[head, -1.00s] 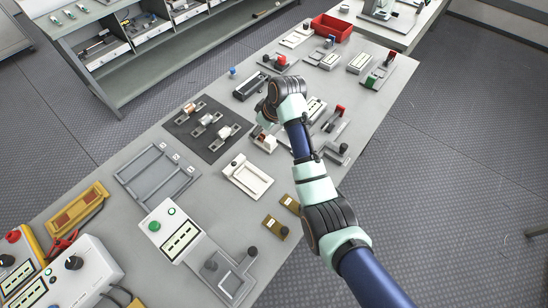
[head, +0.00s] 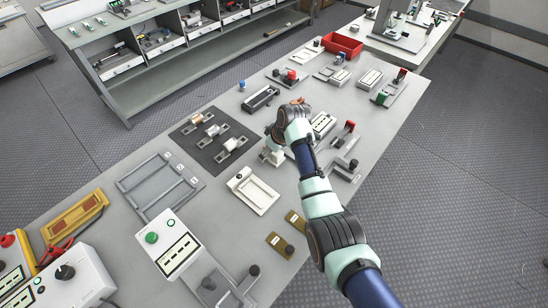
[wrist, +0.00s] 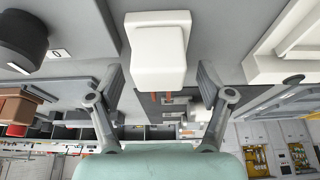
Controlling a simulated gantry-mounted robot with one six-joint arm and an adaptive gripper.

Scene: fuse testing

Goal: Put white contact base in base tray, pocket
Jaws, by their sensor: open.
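A white block (wrist: 157,48), apparently the white contact base, lies straight ahead of my gripper (wrist: 160,72) in the wrist view. The fingers are open, one on each side of its near end, with a gap on both sides. In the head view my gripper (head: 277,138) is low over the bench, just above a small white piece (head: 268,155) that it partly hides; the fingertips are not clear there. A white tray with a recess (head: 262,203) lies to the left of and nearer than my gripper. I cannot tell for certain whether it is the base tray.
A dark mat (head: 222,156) with several metal fixtures lies left of my gripper. A grey divided tray (head: 137,196) is farther left. Lever fixtures (head: 343,168) stand close on the right. Bare bench lies between the mat and the white tray.

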